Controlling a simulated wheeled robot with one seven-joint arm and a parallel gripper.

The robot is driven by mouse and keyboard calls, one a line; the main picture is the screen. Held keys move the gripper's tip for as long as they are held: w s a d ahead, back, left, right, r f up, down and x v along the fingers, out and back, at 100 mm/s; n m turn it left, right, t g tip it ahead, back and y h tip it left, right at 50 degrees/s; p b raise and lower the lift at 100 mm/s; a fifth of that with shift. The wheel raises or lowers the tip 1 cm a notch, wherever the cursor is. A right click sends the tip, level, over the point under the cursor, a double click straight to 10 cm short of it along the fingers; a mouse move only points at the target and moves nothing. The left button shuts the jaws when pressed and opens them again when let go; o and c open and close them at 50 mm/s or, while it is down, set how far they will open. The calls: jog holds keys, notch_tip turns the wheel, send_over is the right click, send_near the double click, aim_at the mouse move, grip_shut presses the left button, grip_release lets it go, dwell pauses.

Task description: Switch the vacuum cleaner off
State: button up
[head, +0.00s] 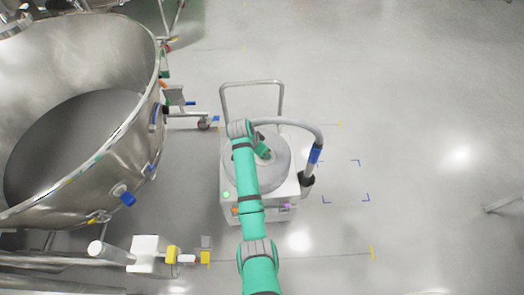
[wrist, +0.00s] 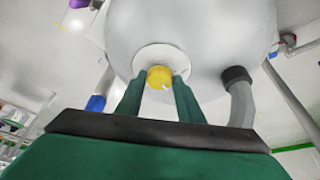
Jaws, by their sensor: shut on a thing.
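The vacuum cleaner (head: 277,168) stands on the floor in the middle of the head view, a grey drum on a boxy base with a push handle. My arm covers part of it. In the wrist view, a yellow knob (wrist: 158,75) with a white pointer mark sits on a round white plate (wrist: 151,51) on the rounded grey body. My gripper (wrist: 160,82) has its two green fingers on either side of the knob and is shut on it. A small light on the cleaner's base glows green (head: 227,195). The knob is hidden in the head view.
A grey hose (head: 309,133) with a blue cuff arcs along the cleaner's right side. A large open steel vessel (head: 140,50) fills the left. A steel frame with yellow-capped parts lies at lower left. The floor (head: 430,160) to the right is mostly clear, with blue corner marks.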

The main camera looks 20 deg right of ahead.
jog(key=n, duration=0.2)
jog(key=n+t+y, duration=0.1)
jog(key=n, duration=0.2)
jog(key=shift+s+d+n+t, duration=0.15)
jog(key=shift+s+n+t, duration=0.15)
jog(key=n+y, duration=0.1)
jog(key=n, duration=0.1)
jog(key=n+y, duration=0.1)
jog(key=n, duration=0.1)
jog(key=shift+s+d+n+t, duration=0.1)
jog(key=shift+d+n+t, duration=0.1)
jog(key=shift+n+t, duration=0.1)
jog(key=o, duration=1.1)
jog(key=shift+c, duration=0.2)
jog(key=d+v, duration=0.1)
jog(key=v, duration=0.9)
jog(key=shift+s+a+r, duration=0.2)
jog(key=shift+a+r, duration=0.1)
jog(key=shift+a, duration=0.1)
